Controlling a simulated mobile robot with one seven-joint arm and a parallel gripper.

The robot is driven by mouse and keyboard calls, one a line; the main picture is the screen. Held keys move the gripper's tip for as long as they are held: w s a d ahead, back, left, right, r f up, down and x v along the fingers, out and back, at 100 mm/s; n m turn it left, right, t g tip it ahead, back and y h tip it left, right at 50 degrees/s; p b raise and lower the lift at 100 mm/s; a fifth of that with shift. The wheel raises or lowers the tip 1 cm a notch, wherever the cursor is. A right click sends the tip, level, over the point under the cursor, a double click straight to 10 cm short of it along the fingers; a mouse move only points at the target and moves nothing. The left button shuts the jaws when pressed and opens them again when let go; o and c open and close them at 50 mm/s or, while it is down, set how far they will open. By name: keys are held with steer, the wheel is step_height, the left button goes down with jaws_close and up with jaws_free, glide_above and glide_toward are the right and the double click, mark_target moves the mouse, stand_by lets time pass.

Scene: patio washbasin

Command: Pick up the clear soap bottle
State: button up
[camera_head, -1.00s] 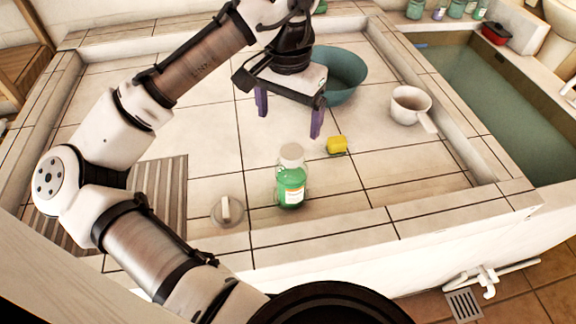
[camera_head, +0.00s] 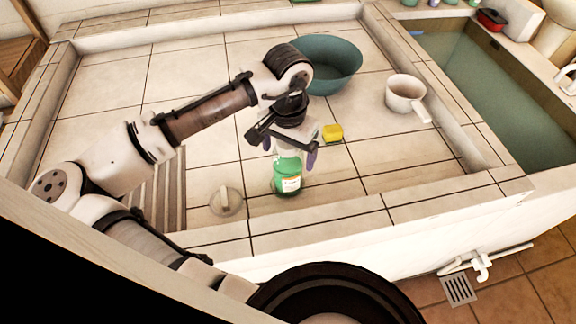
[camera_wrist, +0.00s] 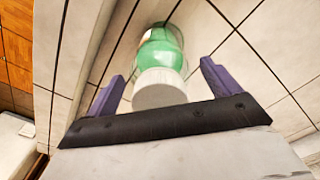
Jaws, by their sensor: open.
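The clear soap bottle (camera_head: 289,181), with green liquid, a pale label and a white cap, stands upright on the tiled counter near its front edge. My gripper (camera_head: 289,160) is open right above and around its top, and hides the cap in the head view. In the wrist view, my gripper (camera_wrist: 158,88) has one purple finger on each side of the bottle's white cap (camera_wrist: 159,90), with gaps on both sides. The green body (camera_wrist: 161,50) shows beyond the cap. I cannot tell whether anything touches.
A yellow sponge (camera_head: 332,133) lies just behind and right of the bottle. A round disc with a handle (camera_head: 226,201) lies to its left, near a ribbed panel (camera_head: 160,196). A teal basin (camera_head: 334,66) and a white dipper (camera_head: 405,92) stand farther back. A water trough (camera_head: 490,90) is right.

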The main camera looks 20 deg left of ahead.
steer(key=shift+f, duration=0.35)
steer(key=shift+c, duration=0.4)
steer(key=c, duration=1.7)
